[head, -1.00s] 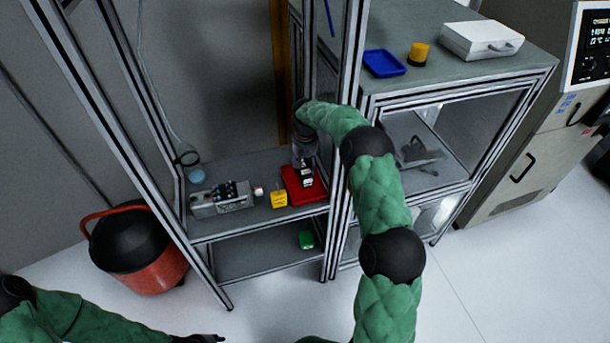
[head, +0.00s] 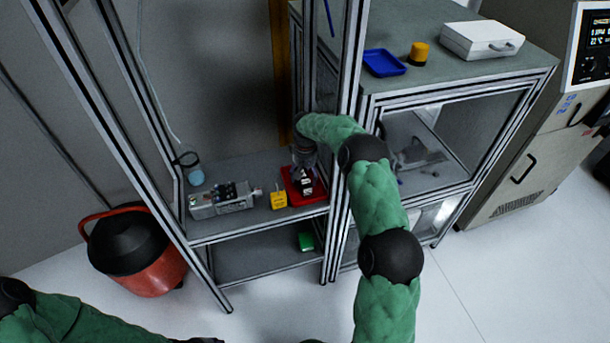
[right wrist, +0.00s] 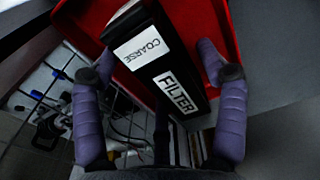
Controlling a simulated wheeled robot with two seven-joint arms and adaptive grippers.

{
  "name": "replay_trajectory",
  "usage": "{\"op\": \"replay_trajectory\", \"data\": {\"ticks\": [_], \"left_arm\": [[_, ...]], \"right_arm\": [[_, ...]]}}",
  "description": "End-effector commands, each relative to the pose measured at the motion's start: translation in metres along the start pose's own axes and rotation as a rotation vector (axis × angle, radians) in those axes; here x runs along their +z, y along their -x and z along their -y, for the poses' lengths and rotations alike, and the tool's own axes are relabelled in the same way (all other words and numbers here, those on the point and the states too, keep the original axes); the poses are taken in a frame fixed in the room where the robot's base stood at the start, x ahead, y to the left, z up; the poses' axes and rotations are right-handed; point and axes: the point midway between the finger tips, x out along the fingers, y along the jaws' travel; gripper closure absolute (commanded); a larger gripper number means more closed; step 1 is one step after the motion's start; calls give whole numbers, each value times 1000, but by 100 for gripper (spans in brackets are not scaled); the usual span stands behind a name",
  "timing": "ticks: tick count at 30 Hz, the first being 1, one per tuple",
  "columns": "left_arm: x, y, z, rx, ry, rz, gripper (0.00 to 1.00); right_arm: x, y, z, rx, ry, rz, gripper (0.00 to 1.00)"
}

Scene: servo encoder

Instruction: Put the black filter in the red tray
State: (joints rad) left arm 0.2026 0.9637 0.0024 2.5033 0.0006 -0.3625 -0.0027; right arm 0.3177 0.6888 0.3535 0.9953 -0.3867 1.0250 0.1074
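The black filter (right wrist: 165,70), with white COARSE and FILTER labels, is in the red tray (right wrist: 228,40) in the right wrist view. In the head view the filter (head: 307,187) is over the tray (head: 320,199) on the shelf, partly hidden by my right gripper (head: 304,170). In the wrist view the fingers of my right gripper (right wrist: 155,62) stand on either side of the filter; red tray shows between the filter and the right finger, so it looks open. My left gripper (head: 202,340) is cut off at the bottom edge.
A yellow block (head: 279,200) and a grey device (head: 222,200) stand left of the tray. A green block (head: 306,241) is on the lower shelf. Metal frame posts (head: 345,130) stand close to my right arm. A blue tray (head: 384,63) is on the cabinet top.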

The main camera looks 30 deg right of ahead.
Motion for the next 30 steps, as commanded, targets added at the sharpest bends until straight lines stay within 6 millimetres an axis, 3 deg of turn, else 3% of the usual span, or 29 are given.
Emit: {"op": "replay_trajectory", "data": {"ticks": [8,21,30], "left_arm": [[0,3,-1,0,0,0,60],[1,22,-8,0,0,0,60],[1,27,-10,0,0,0,60]], "right_arm": [[-1,10,0,0,0,-2,27],[0,91,0,0,0,-2,27],[0,121,0,0,1,-1,27]]}}
